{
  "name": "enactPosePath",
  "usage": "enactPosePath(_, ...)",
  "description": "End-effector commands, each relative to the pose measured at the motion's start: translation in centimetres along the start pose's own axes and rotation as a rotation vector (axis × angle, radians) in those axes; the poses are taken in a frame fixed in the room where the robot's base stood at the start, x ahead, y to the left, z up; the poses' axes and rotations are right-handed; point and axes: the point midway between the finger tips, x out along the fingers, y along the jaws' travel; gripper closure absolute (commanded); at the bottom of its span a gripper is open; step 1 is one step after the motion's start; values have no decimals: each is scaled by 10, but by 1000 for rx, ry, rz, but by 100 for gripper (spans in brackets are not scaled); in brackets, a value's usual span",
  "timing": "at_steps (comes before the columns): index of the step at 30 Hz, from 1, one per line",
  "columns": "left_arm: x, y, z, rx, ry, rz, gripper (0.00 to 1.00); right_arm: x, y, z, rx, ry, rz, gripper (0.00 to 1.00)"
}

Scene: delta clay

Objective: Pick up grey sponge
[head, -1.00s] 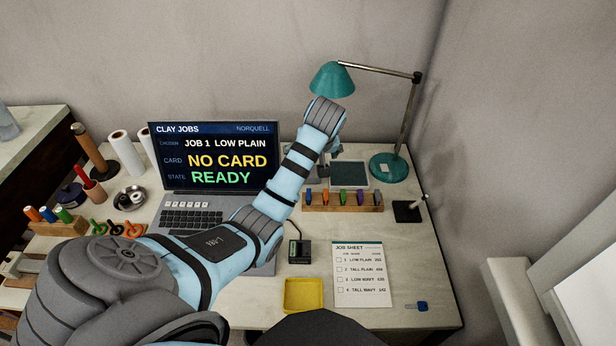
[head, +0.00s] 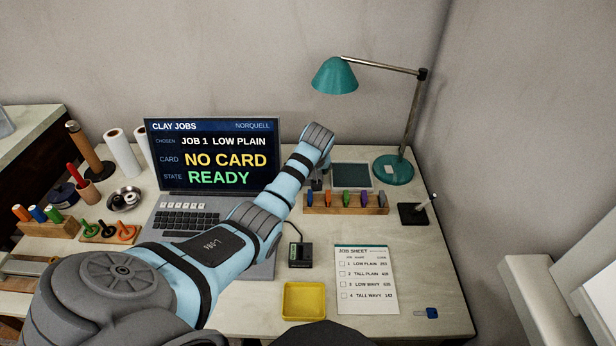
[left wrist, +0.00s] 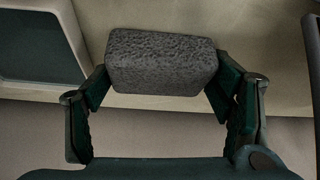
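The grey sponge (left wrist: 162,62) is a rough, speckled dark grey block in the left wrist view. It sits between the two fingers of my left gripper (left wrist: 160,85), with a finger pad against each end. I cannot tell whether it touches the surface behind it. In the head view my left arm reaches across the laptop to the back of the desk. There my left gripper (head: 317,182) is mostly hidden by its own wrist, and the sponge cannot be made out.
A dark framed pad (head: 351,175) and a wooden rack of coloured pieces (head: 345,204) are close to my left gripper. A teal lamp (head: 393,168) stands to the right. The laptop (head: 212,160) is under my arm. A yellow tray (head: 303,316) is at the front.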

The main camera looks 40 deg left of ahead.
Motion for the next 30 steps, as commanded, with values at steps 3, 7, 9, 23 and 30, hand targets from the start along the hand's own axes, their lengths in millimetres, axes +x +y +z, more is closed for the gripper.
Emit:
enactPosePath(3,0,0,0,0,-1,-1,53,0,0,0,0,0,0,60)
enactPosePath(7,0,0,0,0,-1,0,53,0,0,0,0,0,0,60)
enactPosePath(9,0,0,0,0,-1,-1,53,0,0,0,0,0,0,60)
enactPosePath(23,-51,0,-26,-1,3,2,53,-24,2,-2,0,-1,0,60)
enactPosePath(30,-80,-7,-7,2,0,0,54,-38,3,-4,0,-1,0,60)
